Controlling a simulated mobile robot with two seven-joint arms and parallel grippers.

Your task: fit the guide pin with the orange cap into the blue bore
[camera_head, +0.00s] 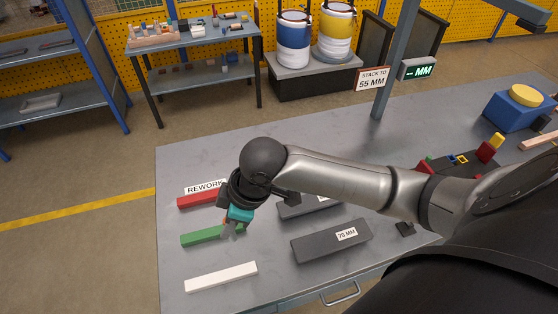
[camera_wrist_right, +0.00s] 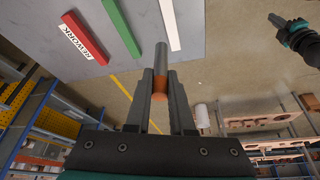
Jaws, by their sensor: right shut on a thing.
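The guide pin (camera_wrist_right: 161,58) is a grey shaft with an orange cap (camera_wrist_right: 160,88). It sits between the fingers of my right gripper (camera_wrist_right: 160,82), which is shut on the capped end, and the shaft points away from the palm. In the head view my right gripper (camera_head: 232,228) is above the green bar (camera_head: 200,237), with only a trace of orange showing beside it. My left gripper (camera_wrist_right: 278,22) seems to show at the wrist view's upper right; its jaws are unclear. I cannot make out the blue bore.
A red bar (camera_head: 198,201) by a REWORK label and a white bar (camera_head: 221,277) lie on the grey table (camera_head: 175,165). A dark 70 MM block (camera_head: 330,242) lies right of them. A blue block (camera_head: 508,112) with a yellow disc stands far right. My right arm hides some table.

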